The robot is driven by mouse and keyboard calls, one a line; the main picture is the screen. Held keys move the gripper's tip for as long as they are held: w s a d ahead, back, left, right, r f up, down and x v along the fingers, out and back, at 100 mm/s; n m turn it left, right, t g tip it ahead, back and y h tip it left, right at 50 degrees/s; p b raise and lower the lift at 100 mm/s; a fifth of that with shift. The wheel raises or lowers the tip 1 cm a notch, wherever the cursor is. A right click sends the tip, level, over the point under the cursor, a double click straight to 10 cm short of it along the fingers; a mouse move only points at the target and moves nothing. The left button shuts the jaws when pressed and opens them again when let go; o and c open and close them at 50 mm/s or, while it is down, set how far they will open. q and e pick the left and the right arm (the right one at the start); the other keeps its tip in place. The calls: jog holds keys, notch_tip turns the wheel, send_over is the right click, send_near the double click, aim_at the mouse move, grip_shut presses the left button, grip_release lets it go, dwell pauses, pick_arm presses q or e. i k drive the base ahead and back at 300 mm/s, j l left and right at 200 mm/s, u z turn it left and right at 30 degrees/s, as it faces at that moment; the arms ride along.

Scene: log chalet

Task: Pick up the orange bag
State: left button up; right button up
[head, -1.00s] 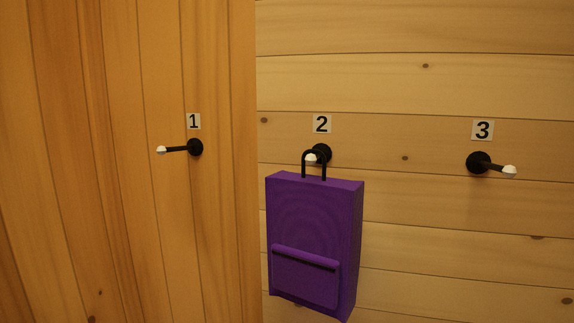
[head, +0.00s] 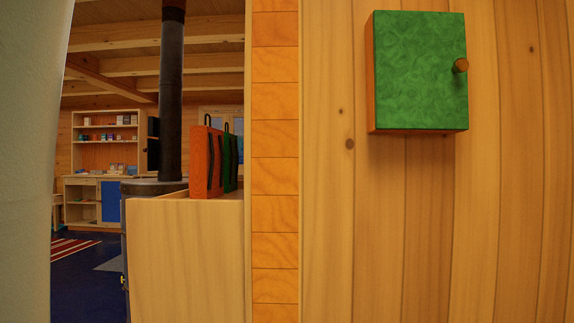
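In the head view an orange bag (head: 202,162) stands upright on a light wooden surface (head: 190,240), seen through the gap left of the wooden wall. It has dark straps and a dark handle on top. A green bag (head: 231,160) stands right beside it, on its right, partly hidden by the orange bag. Neither of my grippers shows in the view.
A small green-doored cabinet (head: 420,70) with a round knob hangs on the plank wall (head: 520,200) at right. A black stovepipe (head: 172,90) rises behind the bags. A pale wall (head: 25,160) edges the left. Shelves (head: 105,150) and blue floor (head: 80,270) lie beyond.

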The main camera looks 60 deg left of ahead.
aim_at(206, 165)
jog(key=u, duration=2.25)
jog(key=i+z, duration=0.1)
jog(key=i+j, duration=0.05)
